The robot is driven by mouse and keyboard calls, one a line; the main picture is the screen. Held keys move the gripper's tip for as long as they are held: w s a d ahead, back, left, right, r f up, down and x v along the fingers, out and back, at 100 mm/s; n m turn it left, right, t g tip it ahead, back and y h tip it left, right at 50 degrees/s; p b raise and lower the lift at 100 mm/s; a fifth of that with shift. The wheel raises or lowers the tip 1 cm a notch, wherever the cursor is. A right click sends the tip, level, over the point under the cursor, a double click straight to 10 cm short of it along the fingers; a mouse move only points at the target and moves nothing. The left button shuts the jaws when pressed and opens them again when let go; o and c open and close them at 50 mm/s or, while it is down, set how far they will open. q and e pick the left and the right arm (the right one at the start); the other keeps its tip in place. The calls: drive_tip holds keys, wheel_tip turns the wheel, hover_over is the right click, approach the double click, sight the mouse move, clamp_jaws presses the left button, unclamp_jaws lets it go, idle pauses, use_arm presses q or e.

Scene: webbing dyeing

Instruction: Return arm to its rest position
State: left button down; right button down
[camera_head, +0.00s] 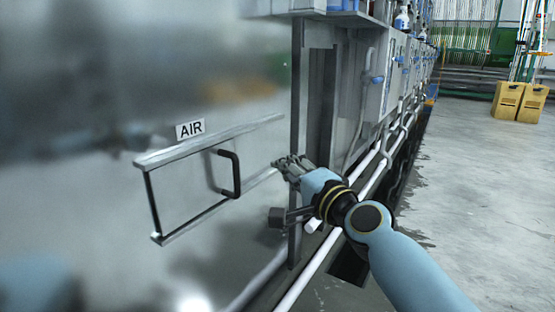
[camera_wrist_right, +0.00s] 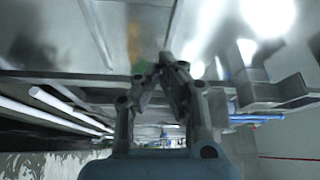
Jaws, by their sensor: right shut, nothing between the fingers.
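My right arm comes in from the lower right in the head view, light blue with dark joints. My right gripper (camera_head: 292,166) is in front of the machine's edge, to the right of a panel with a black handle (camera_head: 235,173). The gripper's fingers are shut with nothing between them. In the right wrist view the fingertips of this gripper (camera_wrist_right: 170,62) come together near the middle. My left gripper does not show in either view.
A shiny metal wall (camera_head: 90,90) carries an AIR label (camera_head: 190,129) above the framed panel. Cabinets with white pipes (camera_head: 318,262) run along the right of it. Yellow crates (camera_head: 519,101) stand far right. The concrete floor (camera_head: 480,190) on the right is open.

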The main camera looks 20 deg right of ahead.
drive_tip(key=shift+s, duration=0.15)
idle(0.3)
